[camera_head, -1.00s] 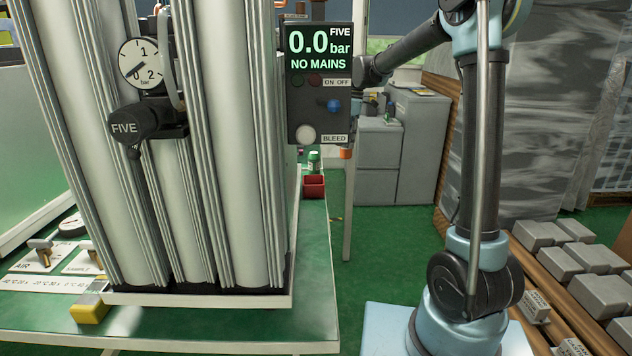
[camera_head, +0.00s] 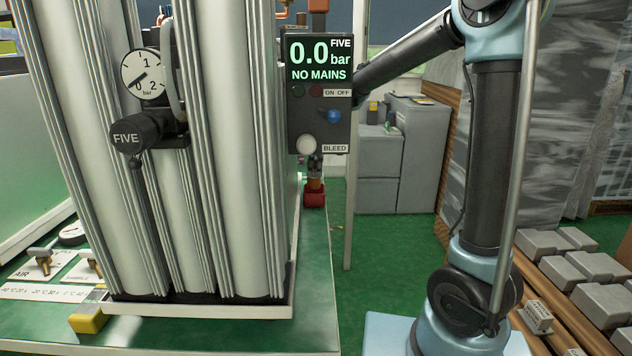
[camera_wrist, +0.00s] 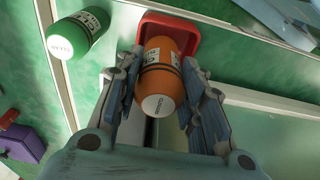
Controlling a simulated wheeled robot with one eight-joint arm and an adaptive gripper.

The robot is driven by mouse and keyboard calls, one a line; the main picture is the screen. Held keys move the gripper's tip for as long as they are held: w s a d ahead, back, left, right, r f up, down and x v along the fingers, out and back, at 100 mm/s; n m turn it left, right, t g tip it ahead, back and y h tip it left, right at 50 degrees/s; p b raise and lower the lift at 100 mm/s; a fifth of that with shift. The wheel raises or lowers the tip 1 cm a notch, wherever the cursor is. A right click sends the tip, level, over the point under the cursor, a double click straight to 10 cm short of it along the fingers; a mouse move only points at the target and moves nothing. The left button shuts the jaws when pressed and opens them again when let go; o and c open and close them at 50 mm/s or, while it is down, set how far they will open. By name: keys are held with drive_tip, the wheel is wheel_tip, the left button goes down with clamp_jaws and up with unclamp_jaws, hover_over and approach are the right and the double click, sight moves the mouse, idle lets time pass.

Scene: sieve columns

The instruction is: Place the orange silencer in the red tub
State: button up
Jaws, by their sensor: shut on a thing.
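The orange silencer (camera_wrist: 162,78) is between the fingers of my gripper (camera_wrist: 160,112) in the wrist view, with its white labelled end toward the camera. My gripper is shut on it. The red tub (camera_wrist: 187,32) lies just beyond the silencer, and the silencer's far end overlaps the tub's opening in this view. In the head view the red tub (camera_head: 314,196) stands on the green bench beside the columns, with the orange silencer (camera_head: 315,183) directly above it or partly in it; I cannot tell which. The panel hides part of my gripper there.
The tall columns (camera_head: 245,150) and the display panel (camera_head: 319,90) stand close by. The bench's right edge is near the tub.

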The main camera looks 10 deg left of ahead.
sight(314, 178)
drive_tip(key=shift+f, duration=1.9)
drive_tip(key=shift+s+f, duration=0.2)
drive_tip(key=shift+f, duration=0.2)
drive_tip(key=o, duration=1.1)
drive_tip(key=r, duration=0.4)
drive_tip(key=d+r, duration=0.1)
drive_tip(key=r, duration=0.7)
drive_tip(key=shift+w+d, duration=0.15)
drive_tip(key=shift+d, duration=0.05)
